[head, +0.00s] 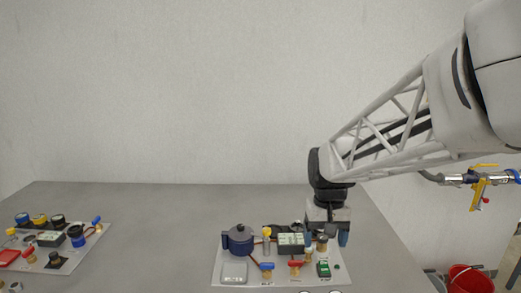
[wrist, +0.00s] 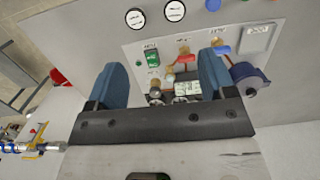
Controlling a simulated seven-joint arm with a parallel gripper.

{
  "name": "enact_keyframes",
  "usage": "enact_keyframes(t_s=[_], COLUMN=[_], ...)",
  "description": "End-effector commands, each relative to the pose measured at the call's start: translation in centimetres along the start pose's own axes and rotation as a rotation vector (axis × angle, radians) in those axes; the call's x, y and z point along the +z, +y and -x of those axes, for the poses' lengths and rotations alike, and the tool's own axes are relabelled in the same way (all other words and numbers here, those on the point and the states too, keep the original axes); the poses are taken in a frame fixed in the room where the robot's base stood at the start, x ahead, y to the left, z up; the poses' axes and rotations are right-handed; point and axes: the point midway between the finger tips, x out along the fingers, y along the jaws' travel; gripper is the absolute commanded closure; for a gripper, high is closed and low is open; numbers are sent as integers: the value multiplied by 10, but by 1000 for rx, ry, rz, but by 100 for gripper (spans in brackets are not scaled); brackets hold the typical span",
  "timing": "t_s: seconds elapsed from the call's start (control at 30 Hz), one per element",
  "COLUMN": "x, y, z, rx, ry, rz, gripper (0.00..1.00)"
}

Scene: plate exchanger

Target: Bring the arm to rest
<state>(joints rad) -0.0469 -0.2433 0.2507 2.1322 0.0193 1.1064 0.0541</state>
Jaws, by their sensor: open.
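My gripper (head: 325,238) hangs from the arm at the right of the head view, low over the back right of the middle panel (head: 225,252). In the wrist view my gripper (wrist: 165,82) shows two blue fingers spread apart with nothing held between them. Whether a finger touches any panel part cannot be told.
A dark blue pot-shaped part (head: 238,240) stands at the panel's left. A second panel (head: 75,255) with valves and knobs lies at the far left. The grey table (head: 160,220) is bare between the panels. A red bucket (head: 470,280) and a pipe with a yellow valve (head: 480,182) are at the right.

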Motion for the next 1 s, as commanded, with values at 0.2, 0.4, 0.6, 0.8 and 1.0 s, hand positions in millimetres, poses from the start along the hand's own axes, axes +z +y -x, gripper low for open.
enact_keyframes(t_s=[0.2, 0.4, 0.6, 0.8, 1.0], x=[49, 91, 133, 172, 198], y=[10, 17, 24, 29, 33], z=[11, 16, 15, 10, 3], rx=[1, 3, 7, 11, 15], ry=[75, 142, 209, 274, 319], rz=[-2, -2, -2, -2, -3], gripper=[23, 23, 23, 23, 23])
